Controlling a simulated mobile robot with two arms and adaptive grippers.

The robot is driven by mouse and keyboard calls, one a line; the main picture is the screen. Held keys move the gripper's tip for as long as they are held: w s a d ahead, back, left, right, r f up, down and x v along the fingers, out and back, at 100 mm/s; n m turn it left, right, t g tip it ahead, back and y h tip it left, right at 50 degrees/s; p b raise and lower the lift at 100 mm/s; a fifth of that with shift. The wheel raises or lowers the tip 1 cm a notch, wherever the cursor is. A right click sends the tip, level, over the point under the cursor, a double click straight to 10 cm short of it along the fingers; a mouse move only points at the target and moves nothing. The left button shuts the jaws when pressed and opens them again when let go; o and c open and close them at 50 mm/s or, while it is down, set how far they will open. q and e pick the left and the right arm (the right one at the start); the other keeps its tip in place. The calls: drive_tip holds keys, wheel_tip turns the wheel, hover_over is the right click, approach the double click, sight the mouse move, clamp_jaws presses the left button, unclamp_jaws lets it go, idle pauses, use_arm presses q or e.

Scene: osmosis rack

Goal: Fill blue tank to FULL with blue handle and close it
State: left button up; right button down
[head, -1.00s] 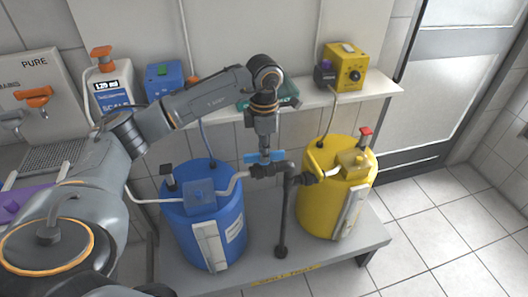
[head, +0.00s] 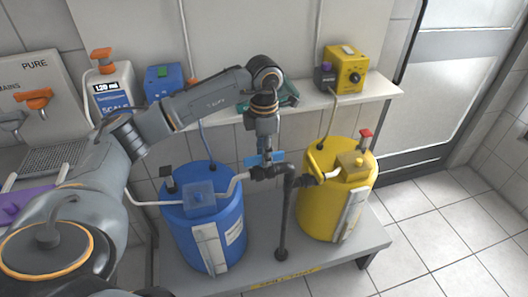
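The blue tank (head: 178,228) stands upright on the low grey platform, with a pale strip (head: 209,248) on its front whose markings are too small to read. The blue handle (head: 251,161) sits on top of the dark pipe (head: 284,215) between the blue tank and the yellow tank. My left gripper (head: 266,158) points down at the blue handle and covers its middle. The fingertips are too small to tell whether they grip it. My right gripper is not in view.
The yellow tank (head: 318,215) with its red-topped valve stands close on the right of the pipe. A shelf (head: 375,90) behind carries a yellow pump box (head: 341,70) and a blue box (head: 163,82). The tiled floor at right is clear.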

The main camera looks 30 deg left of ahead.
use_arm(q)
wheel_tip(320, 180, up, 12)
idle(0.7)
drive_tip(key=shift+d, duration=0.1)
idle(0.3)
